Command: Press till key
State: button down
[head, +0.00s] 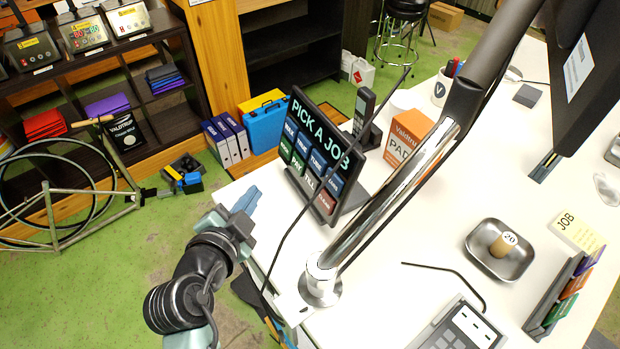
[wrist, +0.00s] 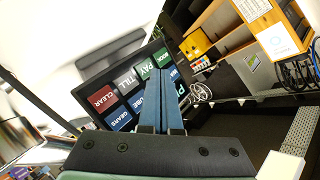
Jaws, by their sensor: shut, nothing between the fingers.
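The till key (head: 310,181) is a grey key in the lower row of the tilted "PICK A JOB" touchscreen (head: 344,143), between the green pay key (head: 297,164) and the red clear key (head: 325,202). In the wrist view the till key (wrist: 126,82) shows left of my fingers. My gripper (head: 249,196), with blue fingers, is shut and empty.
A shiny metal post (head: 400,200) rises from the counter just right of the screen. A cordless phone (head: 363,110) and an orange box (head: 407,138) stand behind it. A metal dish (head: 478,262) and a card terminal (head: 462,330) are further right.

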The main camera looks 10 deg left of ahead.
aim_at(304, 175)
jog(key=w+d+f, duration=0.2)
jog(key=w+d, duration=0.3)
jog(key=d, duration=0.1)
jog(key=shift+w+f+p, duration=0.15)
jog(key=shift+w+p, duration=0.15)
jog(key=shift+w, duration=0.1)
dwell(1.9)
jog(key=shift+w+d+f, duration=0.1)
jog(key=shift+w+d, duration=0.2)
